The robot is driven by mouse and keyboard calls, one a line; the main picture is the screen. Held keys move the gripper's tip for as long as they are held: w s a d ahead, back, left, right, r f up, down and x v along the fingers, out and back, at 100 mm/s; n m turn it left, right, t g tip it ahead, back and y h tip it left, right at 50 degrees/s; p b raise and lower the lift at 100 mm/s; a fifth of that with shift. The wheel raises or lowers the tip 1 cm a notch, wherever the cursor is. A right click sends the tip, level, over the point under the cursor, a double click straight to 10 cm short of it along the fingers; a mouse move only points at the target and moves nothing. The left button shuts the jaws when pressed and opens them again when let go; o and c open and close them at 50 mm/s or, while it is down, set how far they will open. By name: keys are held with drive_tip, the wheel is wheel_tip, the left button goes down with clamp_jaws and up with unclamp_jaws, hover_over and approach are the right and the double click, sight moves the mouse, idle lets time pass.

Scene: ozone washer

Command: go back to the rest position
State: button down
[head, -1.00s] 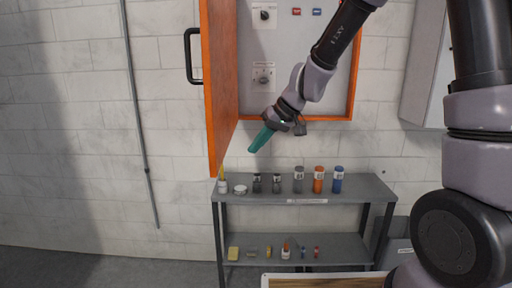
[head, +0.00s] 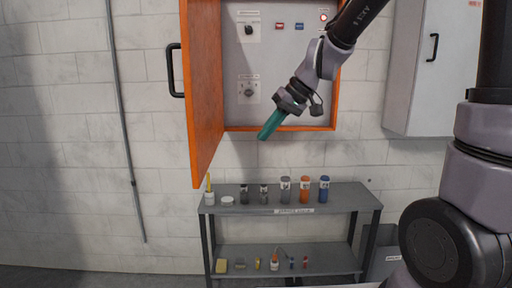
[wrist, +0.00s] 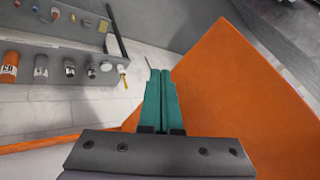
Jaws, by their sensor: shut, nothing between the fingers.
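My gripper (head: 270,126) has teal fingers and hangs in the air in front of the lower edge of the orange-framed cabinet (head: 262,128), above the shelf. It points down and to the left. In the wrist view the two teal fingers (wrist: 161,98) lie side by side, shut, with nothing between them. The open orange cabinet door (head: 205,90) stands to the left of the gripper in the head view. The door also fills the right of the wrist view (wrist: 235,90). The fingers appear apart from it.
A grey two-tier shelf (head: 335,205) stands below, with bottles such as an orange one (head: 305,190) and a blue one (head: 324,189) on top. Small items lie on its lower tier. A grey cabinet (head: 412,70) hangs at right.

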drive_tip(key=s+d+r+m+t+h, duration=0.1)
drive_tip(key=s+d+r+m, duration=0.1)
drive_tip(key=d, duration=0.5)
drive_tip(key=s+d+r+m+t+h, duration=0.2)
drive_tip(key=s+d+r+m, duration=0.1)
drive_tip(key=s+d, duration=0.3)
drive_tip(key=s+d+r+m+t+h, duration=0.1)
drive_tip(key=s+d+r+m+h, duration=0.1)
drive_tip(key=d, duration=0.6)
drive_tip(key=s+r+m, duration=0.1)
drive_tip(key=s+m, duration=0.1)
drive_tip(key=shift+s+r+t, duration=0.15)
drive_tip(key=shift+s+t, duration=0.2)
drive_tip(key=shift+t, duration=0.05)
drive_tip(key=c, duration=1.5)
unclamp_jaws()
drive_tip(key=shift+a, duration=0.1)
drive_tip(key=shift+c, duration=0.2)
